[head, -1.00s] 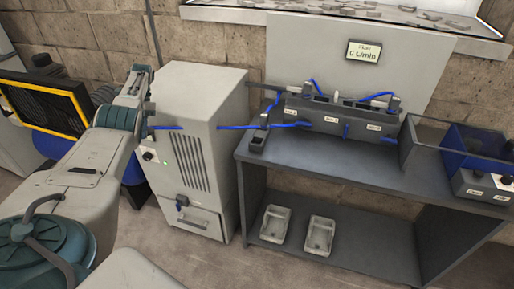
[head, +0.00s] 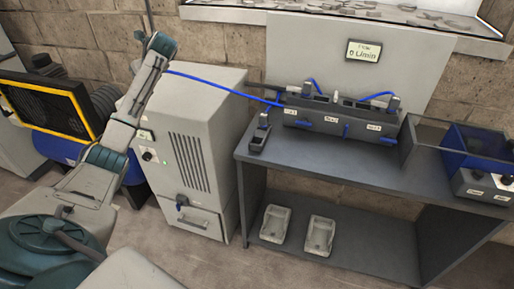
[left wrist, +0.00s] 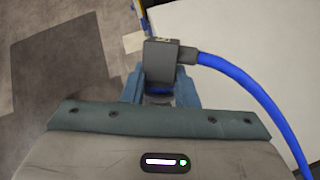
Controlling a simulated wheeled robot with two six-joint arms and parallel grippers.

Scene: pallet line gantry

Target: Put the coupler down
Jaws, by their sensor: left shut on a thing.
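The coupler (left wrist: 160,56) is a dark grey block with a blue hose (left wrist: 240,78) leaving its right side in the left wrist view. My left gripper (left wrist: 161,86) is shut on it, with a finger on either side. In the head view my left arm rises beside the grey cabinet, the wrist above the cabinet's left edge; the coupler is hidden there. The blue hose (head: 222,88) runs from behind my wrist, over the cabinet, to the dark manifold (head: 340,122) on the bench. My right gripper is not in view.
The grey cabinet (head: 195,140) stands beside the bench (head: 330,165). A small dark holder (head: 259,138) stands at the bench's left end. A blue bin (head: 478,140) is at the right. The bench's front strip is clear. Two pale trays (head: 318,235) lie on the lower shelf.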

